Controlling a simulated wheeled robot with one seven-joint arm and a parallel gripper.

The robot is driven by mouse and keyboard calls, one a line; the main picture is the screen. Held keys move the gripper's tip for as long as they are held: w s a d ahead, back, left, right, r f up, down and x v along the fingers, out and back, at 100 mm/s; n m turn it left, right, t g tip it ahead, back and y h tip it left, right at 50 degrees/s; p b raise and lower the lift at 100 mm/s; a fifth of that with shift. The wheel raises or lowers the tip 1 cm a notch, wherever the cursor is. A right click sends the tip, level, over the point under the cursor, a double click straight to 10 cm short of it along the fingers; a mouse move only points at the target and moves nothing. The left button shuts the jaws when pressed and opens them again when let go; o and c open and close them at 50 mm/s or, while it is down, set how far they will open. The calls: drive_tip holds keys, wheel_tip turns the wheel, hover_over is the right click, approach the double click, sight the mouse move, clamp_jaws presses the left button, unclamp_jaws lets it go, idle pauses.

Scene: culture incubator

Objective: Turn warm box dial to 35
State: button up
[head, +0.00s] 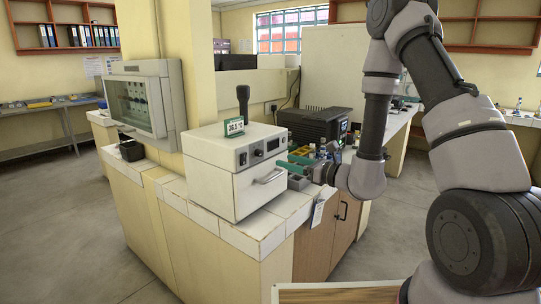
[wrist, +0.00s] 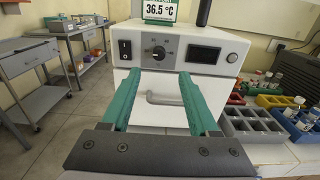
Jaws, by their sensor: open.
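The warm box (head: 215,185) is a white box on the tiled counter, with a grey control panel above a handled door. Its dial (wrist: 158,52) is a small dark round knob on the panel, between a black rocker switch (wrist: 125,49) and a dark display (wrist: 203,54). The dial's setting is too small to read. A card on top (wrist: 160,10) reads 36.5 °C. My gripper (head: 284,161) is in front of the box's door side. Its two green fingers are apart with nothing between them; in the wrist view (wrist: 160,75) they point toward the panel, below the dial.
The door handle (wrist: 175,97) sticks out between the fingers in the wrist view. A dark upright handle (head: 243,102) stands on the box top. Racks of vials (wrist: 296,115) and a grey tray (wrist: 252,127) stand to the right. A dark machine (head: 315,125) is behind.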

sight(262, 153)
drive_tip(key=x, duration=0.9)
drive_tip(key=shift+w+a, duration=0.2)
drive_tip(key=shift+a, duration=0.05)
clamp_jaws()
